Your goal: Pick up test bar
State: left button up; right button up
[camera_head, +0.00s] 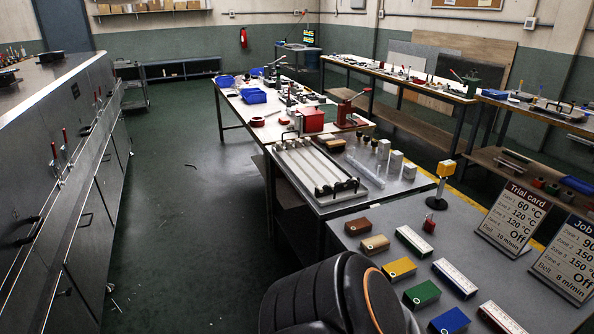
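Neither of my grippers shows in the head view. No label tells which thing is the test bar. Long pale bars (317,169) lie side by side in a light tray on the middle table. White bars with fine markings lie on the near grey table: one at the back (413,241), one in the middle (455,278) and one at the front (502,319). Coloured blocks lie to their left: brown (357,226), tan (375,244), yellow (399,269), green (421,294) and blue (449,321).
A yellow-topped button post (442,184) and a small red object (429,225) stand on the near table. A Trial card sign (514,218) and a second sign (562,262) stand at its right. A dark machine (60,190) lines the left. The green floor (190,225) between is mostly clear.

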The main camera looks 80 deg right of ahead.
aim_at(420, 247)
jog(key=z, duration=3.45)
jog(key=i+j, duration=0.2)
jog(key=i+j+z, duration=0.1)
jog(key=i+j, duration=0.15)
jog(key=j, duration=0.2)
